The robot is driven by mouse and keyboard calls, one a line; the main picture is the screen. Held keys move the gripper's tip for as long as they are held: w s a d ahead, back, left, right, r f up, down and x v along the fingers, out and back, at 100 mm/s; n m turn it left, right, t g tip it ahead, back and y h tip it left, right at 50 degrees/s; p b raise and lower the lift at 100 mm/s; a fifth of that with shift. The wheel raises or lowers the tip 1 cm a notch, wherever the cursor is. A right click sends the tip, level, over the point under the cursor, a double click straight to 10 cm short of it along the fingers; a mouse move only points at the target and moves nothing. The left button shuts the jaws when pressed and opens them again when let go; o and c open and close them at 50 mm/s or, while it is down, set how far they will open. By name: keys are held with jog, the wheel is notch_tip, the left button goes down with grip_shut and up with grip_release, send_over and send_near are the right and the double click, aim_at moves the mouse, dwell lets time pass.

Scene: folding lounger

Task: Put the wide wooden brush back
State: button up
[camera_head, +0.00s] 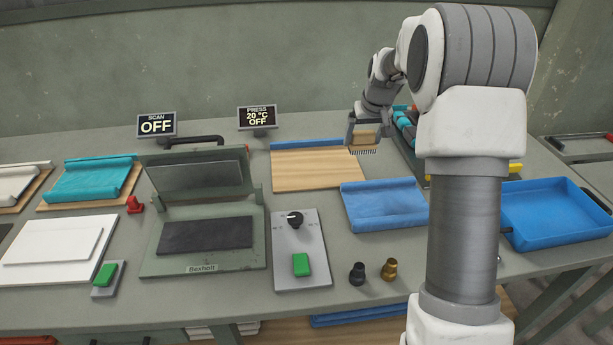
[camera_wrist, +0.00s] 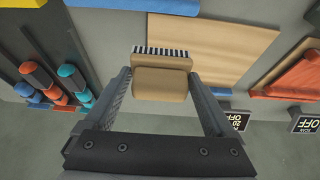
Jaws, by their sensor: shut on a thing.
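The wide wooden brush (camera_head: 366,139) is tan with a row of dark bristles and is held above the table, near the right end of a wooden board. My gripper (camera_head: 365,127) is shut on it. In the wrist view the brush (camera_wrist: 160,83) sits between the two fingers of my gripper (camera_wrist: 160,90), its bristles pointing away from the palm. A dark rack (camera_wrist: 45,75) with red and teal rollers is at the left of the wrist view. In the head view this rack (camera_head: 404,128) is partly hidden behind my arm.
A wooden board (camera_head: 315,170) with a blue edge lies below and left of the brush. A blue folded sheet (camera_head: 384,207) lies nearer. A blue tray (camera_head: 555,213) stands at the right.

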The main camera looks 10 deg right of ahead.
jog(key=shift+w+r, duration=0.1)
jog(key=shift+w, duration=0.2)
jog(key=shift+w+a+f, duration=0.15)
jog(key=shift+a+f, duration=0.05)
jog(key=shift+a, duration=0.05)
jog(key=w+a+f, duration=0.1)
jog(key=a+f, duration=0.1)
jog(key=a, duration=0.1)
jog(key=w+a+f, duration=0.1)
jog(key=a+f, duration=0.1)
jog(key=a, duration=0.1)
jog(key=w+a+f, duration=0.2)
jog(key=a, duration=0.2)
jog(key=shift+w+f+b, duration=0.1)
jog(key=shift+f+b, duration=0.2)
jog(key=shift+b, duration=0.05)
jog(key=shift+a+f, duration=0.1)
jog(key=shift+f, duration=1.85)
